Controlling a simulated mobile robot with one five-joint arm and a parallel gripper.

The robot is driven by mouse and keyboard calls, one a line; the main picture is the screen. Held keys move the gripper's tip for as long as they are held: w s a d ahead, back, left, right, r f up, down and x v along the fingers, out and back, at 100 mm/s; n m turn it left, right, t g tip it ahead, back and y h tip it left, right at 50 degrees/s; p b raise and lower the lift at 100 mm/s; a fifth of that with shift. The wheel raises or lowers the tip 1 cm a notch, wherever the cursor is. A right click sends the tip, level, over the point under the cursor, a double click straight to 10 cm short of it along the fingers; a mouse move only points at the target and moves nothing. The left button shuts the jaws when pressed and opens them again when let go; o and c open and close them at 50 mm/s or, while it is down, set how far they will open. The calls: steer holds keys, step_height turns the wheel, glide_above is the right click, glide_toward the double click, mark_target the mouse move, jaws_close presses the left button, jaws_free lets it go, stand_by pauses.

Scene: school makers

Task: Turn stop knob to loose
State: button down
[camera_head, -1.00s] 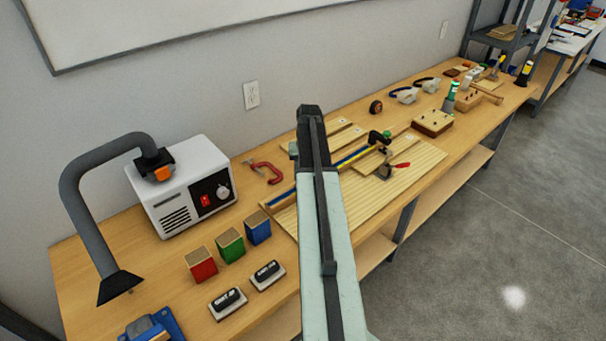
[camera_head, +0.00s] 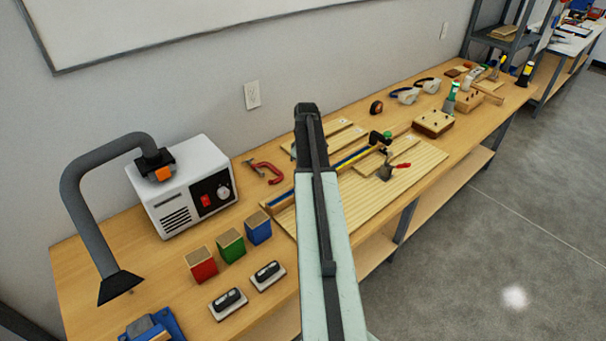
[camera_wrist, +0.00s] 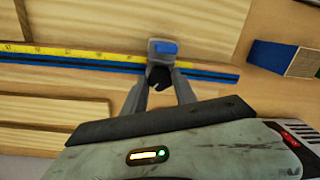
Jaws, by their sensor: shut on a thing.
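The wrist view shows a grey stop block with a blue top part (camera_wrist: 164,48) seated on the rail, near the rail's right end. A dark knob (camera_wrist: 159,77) projects from its near side. My gripper (camera_wrist: 159,84) has its two grey fingers on either side of the knob, shut on it. The rail, with a yellow scale and blue strips (camera_wrist: 90,57), runs across the wrist view; part of it shows in the head view (camera_head: 357,156). My arm hides the stop, the knob and my fingers in the head view. I cannot tell the knob's turn angle.
A blue block (camera_wrist: 270,56) lies right of the rail's end in the wrist view. In the head view, a red clamp (camera_head: 268,172), a white machine (camera_head: 182,160) and red and green blocks (camera_head: 201,266) (camera_head: 231,246) stand left of my arm.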

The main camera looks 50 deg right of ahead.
steer(key=shift+n, duration=2)
steer(key=c, duration=1)
jaws_free()
steer(key=r+p, duration=0.8)
steer(key=shift+w+d, duration=0.2)
steer(key=shift+f, duration=0.1)
